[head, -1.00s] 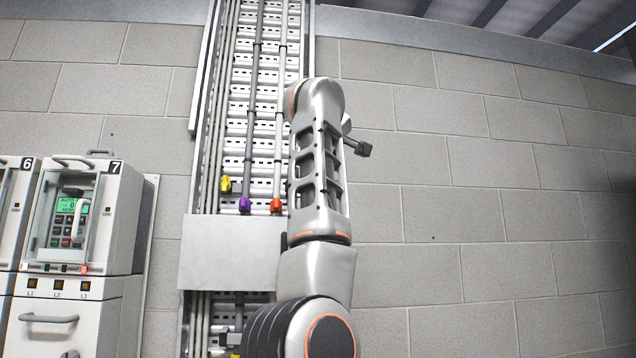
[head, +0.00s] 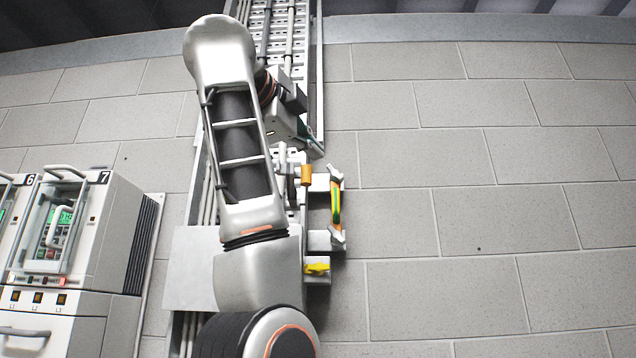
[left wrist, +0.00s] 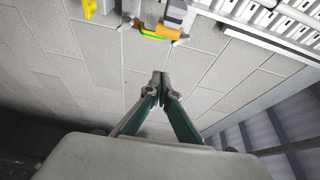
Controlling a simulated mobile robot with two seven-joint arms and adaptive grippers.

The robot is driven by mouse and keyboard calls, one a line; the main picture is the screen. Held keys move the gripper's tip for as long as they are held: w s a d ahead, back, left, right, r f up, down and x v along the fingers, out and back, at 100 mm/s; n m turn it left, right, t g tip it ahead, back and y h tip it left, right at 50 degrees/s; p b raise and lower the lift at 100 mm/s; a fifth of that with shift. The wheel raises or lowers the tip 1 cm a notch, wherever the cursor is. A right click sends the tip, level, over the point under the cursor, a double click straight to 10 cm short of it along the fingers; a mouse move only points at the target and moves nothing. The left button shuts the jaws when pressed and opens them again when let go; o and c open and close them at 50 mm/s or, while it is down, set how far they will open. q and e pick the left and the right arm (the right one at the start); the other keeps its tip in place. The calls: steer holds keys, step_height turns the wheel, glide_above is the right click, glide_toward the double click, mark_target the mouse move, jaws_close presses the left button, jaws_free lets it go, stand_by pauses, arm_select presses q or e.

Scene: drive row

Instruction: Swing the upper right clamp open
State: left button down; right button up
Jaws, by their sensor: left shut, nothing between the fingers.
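A metal fixture on the cable ladder carries an orange cylinder (head: 306,175), a green-and-yellow strip (head: 336,205) between two pale end pieces, and a yellow handle (head: 317,268) below. The upper pale end piece (head: 335,174) is at the upper right of the fixture; I cannot tell whether it is a clamp or how it stands. My left gripper (head: 310,144) is above the fixture, partly behind my arm. In the left wrist view it is shut and empty (left wrist: 160,79), apart from the orange part (left wrist: 169,31) and striped strip (left wrist: 150,38). My right gripper is not in view.
The cable ladder (head: 283,45) runs up the block wall (head: 480,200). A flat grey cover plate (head: 190,275) is left of the fixture. White cabinets (head: 75,250) numbered 6 and 7 stand at the left. The wall to the right is clear.

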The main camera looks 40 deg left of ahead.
mark_target(306, 168)
arm_select(q)
steer(key=w+a+p, duration=0.3)
steer(key=w+a, duration=0.2)
steer(key=w, duration=0.2)
steer(key=shift+w, duration=0.3)
steer(key=shift+s+a, duration=0.1)
stand_by(0.3)
steer(key=shift+s+a+b, duration=0.4)
steer(key=shift+s+a, duration=0.15)
steer(key=shift+s, duration=0.15)
steer(key=shift+s+a, duration=0.1)
steer(key=shift+s, duration=0.05)
steer(key=shift+w, duration=0.2)
